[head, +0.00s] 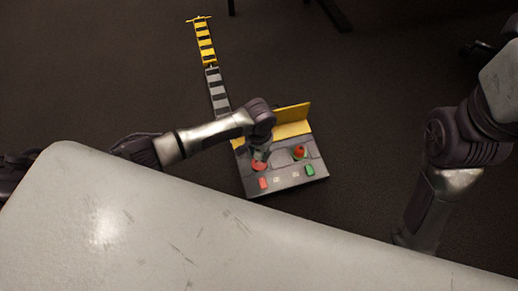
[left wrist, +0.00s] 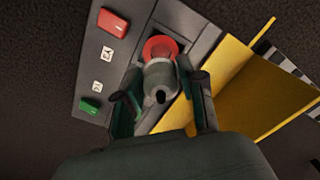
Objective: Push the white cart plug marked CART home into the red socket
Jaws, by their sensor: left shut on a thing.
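The pale grey-white plug (left wrist: 158,78) is between the fingers of my left gripper (left wrist: 165,105), which is shut on it. Its far end meets the red ring of the socket (left wrist: 162,46) in the left wrist view. I cannot tell how deep it sits, and no CART marking is readable. In the head view my left gripper (head: 261,150) reaches down over the panel's left part, and the red socket (head: 259,166) shows just below it. The plug is hidden there by the gripper. My right arm shows at the right, but its gripper is hidden behind the pale surface.
The dark panel (head: 288,183) has a red button (head: 263,183), a green button (head: 309,170) and a red ball (head: 299,152). A yellow raised flap (head: 293,121) stands along its back. A striped strip (head: 213,82) runs away behind. A pale tabletop (head: 150,235) fills the foreground.

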